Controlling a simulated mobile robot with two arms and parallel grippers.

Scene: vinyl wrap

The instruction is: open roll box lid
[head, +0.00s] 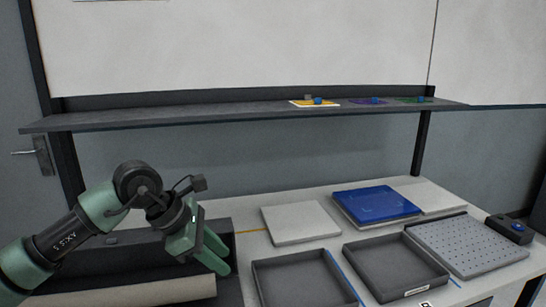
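The roll box (229,292) is a long dark grey box at the bottom left of the head view, cut off by the lower edge. A pale beige roll (110,286) shows along its front, with a dark upright panel (130,258) behind it. I cannot tell whether this panel is the lid or the box's back wall. My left gripper (204,259) is over the box's right end, its green fingers pointing down and spread apart, with nothing seen between them. Whether a finger touches the box is unclear. My arm hides part of the box. My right gripper is out of view.
Right of the box, the table holds two dark trays (348,285), a pale flat panel (300,222), a blue slab (376,204) and a perforated plate (468,244). A dark shelf (200,112) with small coloured items crosses above the table.

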